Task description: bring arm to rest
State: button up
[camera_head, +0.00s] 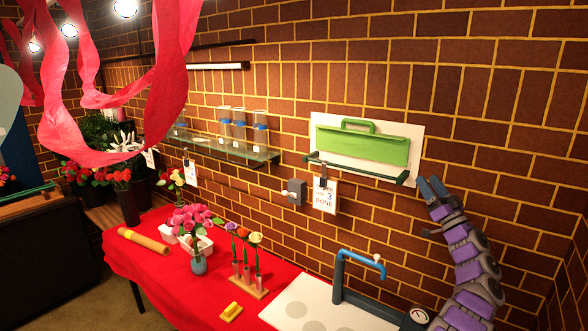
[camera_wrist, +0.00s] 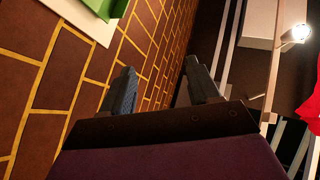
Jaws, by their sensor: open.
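My gripper (camera_head: 432,188) is raised at the right in the head view, in front of the brick wall and just right of the green wall holder. Its two fingers point up and to the left. In the wrist view the gripper (camera_wrist: 160,88) shows its two dark fingers apart with nothing between them. My purple and grey arm curves down to the lower right. The fingers look close to the holder's dark green bar (camera_head: 360,168), but I cannot tell whether they touch it.
The green holder (camera_head: 362,146) hangs on a white board (camera_head: 415,130). A blue tap-like pipe (camera_head: 340,275) stands below. Red streamers (camera_head: 170,80) hang at left.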

jog(key=w+d+r+m+t+h+b, duration=0.1)
jog(key=w+d+r+m+t+h, duration=0.2)
jog(key=m+h, duration=0.7)
jog(key=s+a+f+m+g+h+b, duration=0.1)
jog(key=a+f+g+b, duration=0.1)
jog(key=a+f+g, duration=0.4)
jog(key=s+a+f+g+b, duration=0.2)
jog(key=a+g, duration=0.2)
jog(key=a, duration=0.5)
jog(key=s+a+f+n+g+y+b, duration=0.1)
jog(key=s+a+f+n+g, duration=0.15)
jog(key=s+a+f, duration=0.35)
jog(key=s+a+f+n+g+y+b, duration=0.1)
jog(key=s+a+f+g, duration=0.2)
jog(key=s, duration=0.5)
jog(key=s+a+f+n+g+b, duration=0.1)
jog(key=s+f+g, duration=0.3)
jog(key=s, duration=1.2)
jog(key=s+a+f+n+g+b, duration=0.1)
jog(key=s+f+g, duration=0.3)
jog(key=s, duration=1.2)
jog(key=s+a+f+n+g+b, duration=0.1)
jog(key=s+a+f+n+g, duration=0.2)
jog(key=s+f, duration=0.5)
jog(key=s+g, duration=0.1)
jog(key=s, duration=0.7)
jog(key=shift+s+f+h, duration=0.25)
jog(key=shift+h, duration=0.15)
